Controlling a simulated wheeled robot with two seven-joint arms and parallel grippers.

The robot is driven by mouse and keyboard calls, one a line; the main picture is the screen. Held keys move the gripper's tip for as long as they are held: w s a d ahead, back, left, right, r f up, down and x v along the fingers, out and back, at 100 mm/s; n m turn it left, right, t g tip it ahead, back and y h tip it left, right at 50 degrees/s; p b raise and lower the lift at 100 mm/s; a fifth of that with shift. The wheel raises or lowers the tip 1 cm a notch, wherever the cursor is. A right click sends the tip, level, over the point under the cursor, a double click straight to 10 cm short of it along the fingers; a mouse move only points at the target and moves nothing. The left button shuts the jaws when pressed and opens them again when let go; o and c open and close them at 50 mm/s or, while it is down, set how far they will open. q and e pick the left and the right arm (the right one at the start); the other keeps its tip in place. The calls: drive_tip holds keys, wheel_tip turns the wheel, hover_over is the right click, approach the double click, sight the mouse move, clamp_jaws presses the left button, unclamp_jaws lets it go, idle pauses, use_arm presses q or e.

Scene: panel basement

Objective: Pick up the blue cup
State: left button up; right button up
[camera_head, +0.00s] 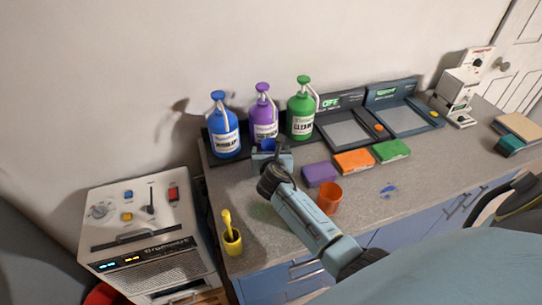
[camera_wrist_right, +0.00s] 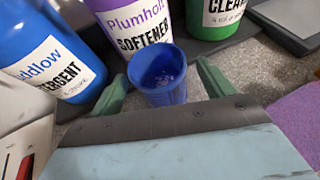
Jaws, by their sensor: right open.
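The blue cup (camera_wrist_right: 158,75) stands upright on the counter in the right wrist view, in front of the purple bottle. In the head view only part of the cup (camera_head: 265,145) shows, behind my right gripper (camera_head: 267,158). In the right wrist view my right gripper (camera_wrist_right: 162,88) is open, with one green finger on each side of the cup. The cup's lower part is hidden behind the gripper's body. I cannot tell whether a finger touches it. My left gripper is not in view.
Blue (camera_head: 222,130), purple (camera_head: 264,118) and green (camera_head: 302,110) bottles stand close behind the cup.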

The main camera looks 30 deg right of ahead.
drive_tip(key=shift+x, duration=0.75)
drive_tip(key=c, duration=1.2)
drive_tip(key=shift+r, duration=0.1)
